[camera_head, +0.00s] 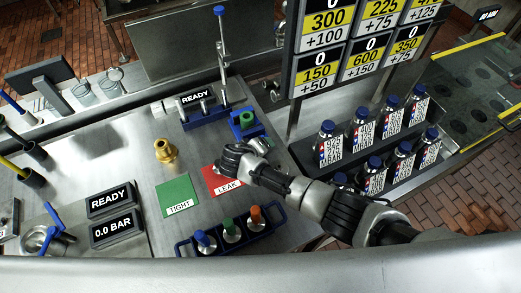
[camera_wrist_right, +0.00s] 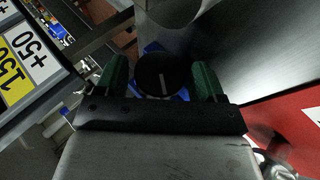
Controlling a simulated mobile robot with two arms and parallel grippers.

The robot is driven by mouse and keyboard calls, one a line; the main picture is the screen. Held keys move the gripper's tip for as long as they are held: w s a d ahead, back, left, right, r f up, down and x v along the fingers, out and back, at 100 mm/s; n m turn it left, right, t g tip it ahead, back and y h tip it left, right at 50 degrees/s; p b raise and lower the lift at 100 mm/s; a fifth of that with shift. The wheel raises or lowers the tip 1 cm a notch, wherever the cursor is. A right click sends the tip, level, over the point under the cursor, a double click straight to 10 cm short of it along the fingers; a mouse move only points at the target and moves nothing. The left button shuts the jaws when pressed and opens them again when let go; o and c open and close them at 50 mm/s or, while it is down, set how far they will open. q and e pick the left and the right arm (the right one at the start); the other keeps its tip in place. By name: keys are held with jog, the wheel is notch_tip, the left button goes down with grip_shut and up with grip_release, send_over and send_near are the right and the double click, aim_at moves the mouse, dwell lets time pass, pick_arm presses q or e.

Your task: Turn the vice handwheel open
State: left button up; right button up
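The black round handwheel (camera_wrist_right: 163,75) with a white index line is in the right wrist view, in front of blue vice parts (camera_wrist_right: 184,94). My right gripper (camera_head: 256,145) reaches in from the right, beside this fixture. Its green fingers (camera_wrist_right: 207,82) are apart, one on each side of the wheel, with narrow gaps showing; contact is not visible. My left gripper is not in view.
A blue stand with a READY display (camera_head: 195,97) and a tall post (camera_head: 222,60) are close by. A brass fitting (camera_head: 165,151), green TIGHT card (camera_head: 178,196) and red LEAK card (camera_head: 217,181) lie left. A bottle rack (camera_head: 372,160) and price board (camera_head: 345,45) stand right.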

jog(key=shift+o, duration=0.7)
jog(key=shift+s+f, duration=0.1)
